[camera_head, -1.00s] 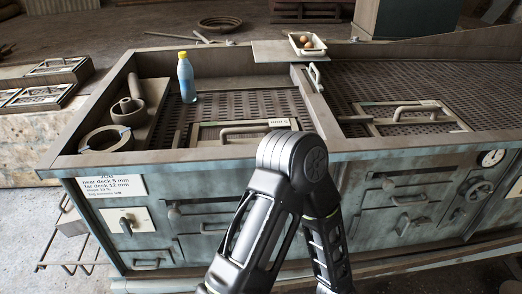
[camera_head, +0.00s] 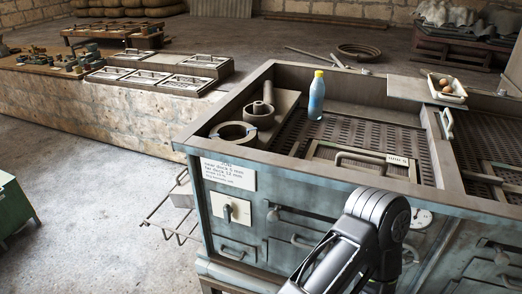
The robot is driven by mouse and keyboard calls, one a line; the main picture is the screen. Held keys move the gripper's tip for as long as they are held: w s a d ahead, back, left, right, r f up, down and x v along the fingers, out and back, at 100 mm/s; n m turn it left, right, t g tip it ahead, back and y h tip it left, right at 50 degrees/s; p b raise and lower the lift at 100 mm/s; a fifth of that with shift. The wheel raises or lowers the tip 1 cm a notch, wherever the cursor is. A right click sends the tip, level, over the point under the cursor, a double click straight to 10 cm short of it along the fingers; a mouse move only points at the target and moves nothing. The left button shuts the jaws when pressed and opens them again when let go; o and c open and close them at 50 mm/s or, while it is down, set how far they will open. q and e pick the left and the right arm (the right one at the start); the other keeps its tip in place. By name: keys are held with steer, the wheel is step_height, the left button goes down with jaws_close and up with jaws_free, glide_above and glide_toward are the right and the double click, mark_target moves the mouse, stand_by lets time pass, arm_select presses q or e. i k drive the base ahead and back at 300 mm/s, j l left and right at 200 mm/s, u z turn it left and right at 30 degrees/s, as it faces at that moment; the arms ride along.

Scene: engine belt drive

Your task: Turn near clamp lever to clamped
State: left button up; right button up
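A pale lever handle (camera_head: 447,123) stands on the dividing wall of the machine's top at the right; I cannot tell whether it is the near clamp lever or how it is set. Another pale plate with a dark-based lever (camera_head: 228,211) is on the front face at the left. The near deck's framed screen panel (camera_head: 362,163) with a bar handle lies in the left bay, with a small tag on it. One of my arms shows at the bottom, its rounded joint in front of the machine's front face and hiding part of it. Neither gripper is in view.
A blue bottle with a yellow cap (camera_head: 317,96), a dark ring (camera_head: 233,133) and a post-like part (camera_head: 262,110) are at the machine's left end. A tray of eggs (camera_head: 446,88) sits at the back right. A wire rack (camera_head: 171,213) juts out left. Open floor (camera_head: 95,215) lies left.

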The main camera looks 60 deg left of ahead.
mark_target(296, 147)
steer(key=u, duration=1.4)
steer(key=i+j, duration=0.55)
steer(key=j, duration=0.3)
steer(key=i+j, duration=0.3)
steer(key=k+j+z, duration=0.25)
steer(key=z, duration=0.15)
steer(key=k+j+z, duration=0.25)
steer(key=z, duration=0.2)
steer(key=k+j+z, duration=0.15)
steer(key=k+z, duration=0.25)
steer(key=i, duration=0.1)
